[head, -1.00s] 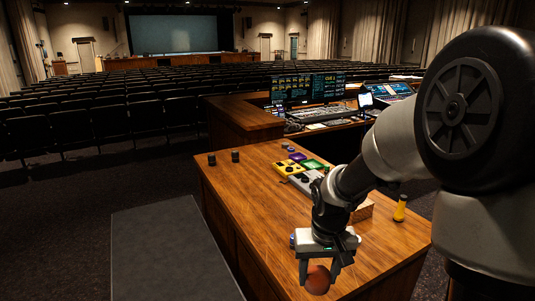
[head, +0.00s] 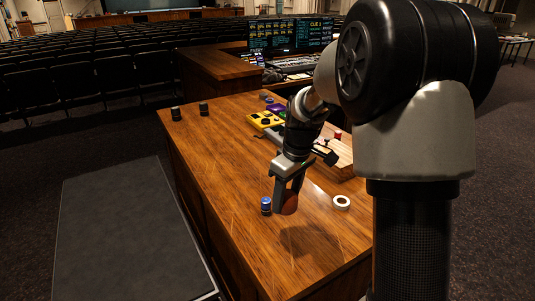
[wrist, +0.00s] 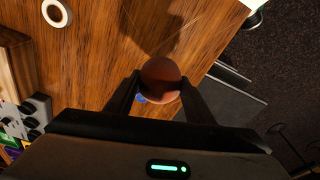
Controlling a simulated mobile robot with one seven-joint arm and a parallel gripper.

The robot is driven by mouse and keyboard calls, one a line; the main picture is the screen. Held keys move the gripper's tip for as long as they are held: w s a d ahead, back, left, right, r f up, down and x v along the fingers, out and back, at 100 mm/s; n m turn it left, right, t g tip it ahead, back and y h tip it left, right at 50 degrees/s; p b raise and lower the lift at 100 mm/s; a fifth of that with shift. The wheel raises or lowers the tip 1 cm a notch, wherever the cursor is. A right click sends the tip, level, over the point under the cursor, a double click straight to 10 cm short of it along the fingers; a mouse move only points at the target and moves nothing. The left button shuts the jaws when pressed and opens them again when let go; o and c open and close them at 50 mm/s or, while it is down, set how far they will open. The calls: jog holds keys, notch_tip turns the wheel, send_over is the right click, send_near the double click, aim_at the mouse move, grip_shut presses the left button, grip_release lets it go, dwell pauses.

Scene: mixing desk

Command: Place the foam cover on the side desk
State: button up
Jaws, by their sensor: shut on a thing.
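The foam cover (head: 290,204) is a reddish-brown ball. My gripper (head: 284,208) is shut on it, with a finger on either side, and points down over the wooden desk (head: 225,175). A shadow lies on the desktop beside it, and the ball appears a little above the surface. In the wrist view the foam cover (wrist: 160,80) sits between the fingertips, with wood grain behind it. Which desk is meant by the side desk is not marked.
A blue cylinder (head: 266,205) stands close left of my gripper, and a white tape roll (head: 341,202) lies to its right. A wooden block (head: 342,157), coloured boxes (head: 266,121) and two dark knobs (head: 176,113) are farther back. The desk's near left is bare.

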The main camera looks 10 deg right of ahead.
jog(key=shift+w+f+n+b, duration=0.2)
jog(key=shift+f+n+b, duration=0.05)
jog(key=shift+f, duration=0.2)
jog(key=shift+w+f+n+b, duration=0.2)
jog(key=shift+f+n, duration=0.05)
jog(key=shift+f, duration=0.2)
jog(key=b, duration=0.2)
send_near(282, 233)
jog(key=f, duration=0.5)
jog(key=shift+w+a+f, duration=0.15)
jog(key=shift+w+a, duration=0.1)
jog(key=shift+w, duration=0.05)
jog(key=shift+f, duration=0.1)
jog(key=shift+f, duration=0.15)
jog(key=o, duration=1)
